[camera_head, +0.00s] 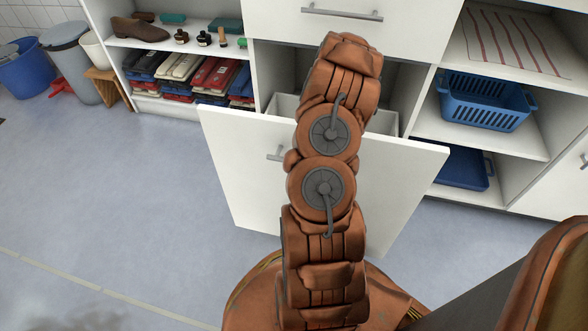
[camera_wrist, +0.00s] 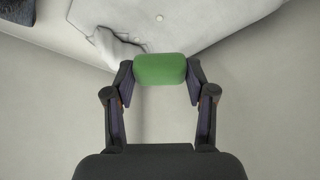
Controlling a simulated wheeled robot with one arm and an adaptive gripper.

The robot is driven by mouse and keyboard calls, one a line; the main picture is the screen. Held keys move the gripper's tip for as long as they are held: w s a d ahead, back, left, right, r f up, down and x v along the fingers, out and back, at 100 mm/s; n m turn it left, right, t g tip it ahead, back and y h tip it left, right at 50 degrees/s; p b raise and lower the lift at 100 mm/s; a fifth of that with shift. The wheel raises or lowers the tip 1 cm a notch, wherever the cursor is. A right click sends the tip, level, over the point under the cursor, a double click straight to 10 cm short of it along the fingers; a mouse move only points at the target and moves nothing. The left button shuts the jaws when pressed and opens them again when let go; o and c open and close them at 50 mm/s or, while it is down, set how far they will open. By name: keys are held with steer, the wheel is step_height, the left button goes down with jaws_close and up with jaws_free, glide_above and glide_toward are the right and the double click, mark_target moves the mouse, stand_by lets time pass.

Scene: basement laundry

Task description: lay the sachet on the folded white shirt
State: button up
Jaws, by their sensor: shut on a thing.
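In the wrist view, my gripper (camera_wrist: 160,75) is shut on a small green sachet (camera_wrist: 159,69), held between its two fingertips. The folded white shirt (camera_wrist: 190,22), with a round button, lies at the top of that view, just beyond the sachet. The sachet overlaps the shirt's near edge in the picture; I cannot tell whether it touches the shirt. In the head view, my arm reaches over the open white drawer (camera_head: 240,170), and it hides my gripper, the sachet and the shirt.
A dark grey cloth (camera_wrist: 17,11) lies at the wrist view's top left corner. The pale surface nearer my gripper is bare. In the head view, shelves with folded clothes (camera_head: 185,70) stand left of the drawer, and a blue basket (camera_head: 485,103) stands on the right.

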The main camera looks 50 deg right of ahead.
steer(key=shift+f+b, duration=0.75)
steer(key=shift+f, duration=1.95)
steer(key=o, duration=0.8)
steer(key=shift+f, duration=0.1)
steer(key=shift+p+v, duration=1.8)
steer(key=shift+v, duration=4.35)
